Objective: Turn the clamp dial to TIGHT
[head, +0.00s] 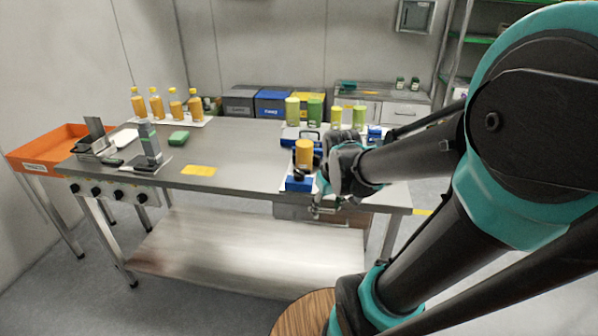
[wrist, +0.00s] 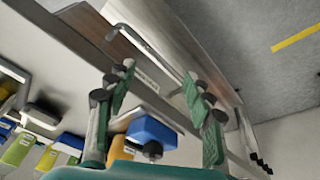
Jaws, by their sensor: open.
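A blue block with a black knob (wrist: 152,148), which looks like the clamp dial, shows low between my fingers in the wrist view. In the head view the blue block (head: 298,185) sits at the table's front edge, below an orange jar (head: 304,153). No dial marking is readable, so its setting cannot be told. My gripper (head: 325,206) is at the front edge, just right of the block. Its two green-padded fingers are wide apart and empty in the wrist view (wrist: 158,80). They appear apart from the knob; the exact distance is unclear.
The steel table (head: 235,165) is mostly clear in the middle, with a yellow card (head: 198,170) and green sponge (head: 179,138). Yellow and green containers (head: 315,110) stand behind the clamp. Orange bottles (head: 157,104) stand at back left. A drawer handle (wrist: 130,35) shows near my fingers.

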